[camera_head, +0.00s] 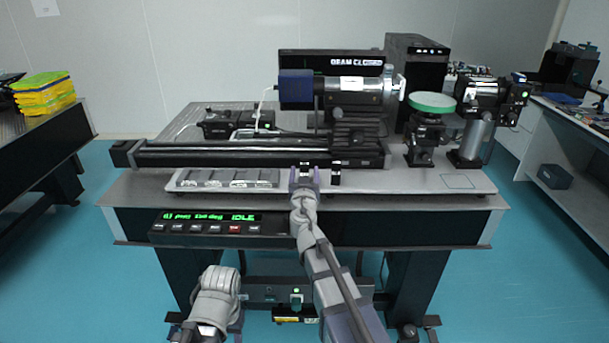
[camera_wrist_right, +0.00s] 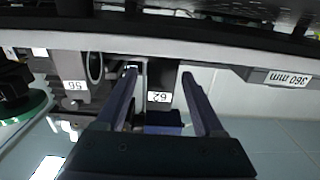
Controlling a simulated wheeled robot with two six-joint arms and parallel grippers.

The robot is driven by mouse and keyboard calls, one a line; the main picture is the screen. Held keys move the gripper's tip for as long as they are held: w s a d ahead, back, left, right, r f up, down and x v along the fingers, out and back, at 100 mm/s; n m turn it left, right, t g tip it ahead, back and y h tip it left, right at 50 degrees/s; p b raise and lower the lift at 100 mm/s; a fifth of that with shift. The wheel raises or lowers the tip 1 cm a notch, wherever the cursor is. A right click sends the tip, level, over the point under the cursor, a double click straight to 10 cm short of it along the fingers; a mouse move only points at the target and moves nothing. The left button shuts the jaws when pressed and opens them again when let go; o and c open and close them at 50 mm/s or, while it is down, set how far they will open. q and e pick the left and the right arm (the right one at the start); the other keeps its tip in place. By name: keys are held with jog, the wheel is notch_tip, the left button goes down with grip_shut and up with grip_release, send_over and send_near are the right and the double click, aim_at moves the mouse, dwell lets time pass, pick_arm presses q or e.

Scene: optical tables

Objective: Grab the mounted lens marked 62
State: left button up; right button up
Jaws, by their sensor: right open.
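The mounted lens marked 62 is a black mount with a white label (camera_wrist_right: 158,97), seen in the right wrist view, which is upside down. It stands at the front of the black rail (camera_head: 250,152). My right gripper (camera_head: 305,174) is open in front of it. In the right wrist view the two fingers (camera_wrist_right: 158,78) lie on either side of the mount as seen, with clear gaps. Whether they reach around it in depth I cannot tell. In the head view the gripper mostly hides this mount. My left gripper is not visible.
A second mounted lens marked 56 (camera_wrist_right: 78,88) stands close beside it; it also shows in the head view (camera_head: 335,176). A grey slotted tray (camera_head: 228,180) lies to the left on the breadboard. A green disc (camera_head: 432,102) on a stand is to the right. A control panel (camera_head: 220,224) reads IDLE.

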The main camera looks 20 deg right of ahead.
jog(key=shift+x, duration=0.8)
jog(key=shift+s, duration=0.1)
grip_shut()
